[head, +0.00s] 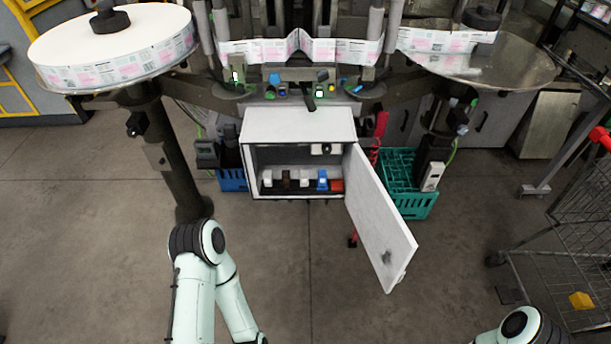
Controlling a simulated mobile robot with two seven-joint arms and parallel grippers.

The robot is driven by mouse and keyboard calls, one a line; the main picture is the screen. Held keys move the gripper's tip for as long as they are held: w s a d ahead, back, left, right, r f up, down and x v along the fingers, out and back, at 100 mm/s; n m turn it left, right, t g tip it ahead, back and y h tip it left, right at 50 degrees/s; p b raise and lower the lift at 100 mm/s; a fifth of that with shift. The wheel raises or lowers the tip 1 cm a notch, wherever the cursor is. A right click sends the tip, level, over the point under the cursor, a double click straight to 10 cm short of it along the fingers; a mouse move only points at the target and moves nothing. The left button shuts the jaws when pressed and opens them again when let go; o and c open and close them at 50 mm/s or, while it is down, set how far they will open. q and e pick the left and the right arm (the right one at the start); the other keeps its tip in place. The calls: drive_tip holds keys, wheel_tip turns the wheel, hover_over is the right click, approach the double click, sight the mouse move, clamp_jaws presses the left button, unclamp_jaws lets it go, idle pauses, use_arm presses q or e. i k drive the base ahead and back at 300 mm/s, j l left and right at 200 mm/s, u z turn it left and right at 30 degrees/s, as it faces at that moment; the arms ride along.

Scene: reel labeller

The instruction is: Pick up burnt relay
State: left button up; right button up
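A small cabinet (300,127) under the machine stands open. A row of small relays sits along its lower inside. One dark brown relay (286,179), which looks like the burnt one, stands between a white relay (267,178) and another white relay (304,178). A blue relay (322,180) and a red block (337,185) are farther right in the row. My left arm reaches in at the lower left and bends down out of the picture. Only a bend of my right arm shows at the lower right. Neither gripper is visible.
The cabinet door (378,222) swings out toward me on the right. A green crate (412,205) stands behind it, and a blue crate (232,180) is left of the cabinet. A wire cart (570,240) is at far right. The floor in front is clear.

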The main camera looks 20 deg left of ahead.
sight(285, 174)
drive_tip(key=j+z, duration=0.8)
drive_tip(key=j, duration=0.2)
drive_tip(key=j+z, duration=0.45)
drive_tip(key=j, duration=0.6)
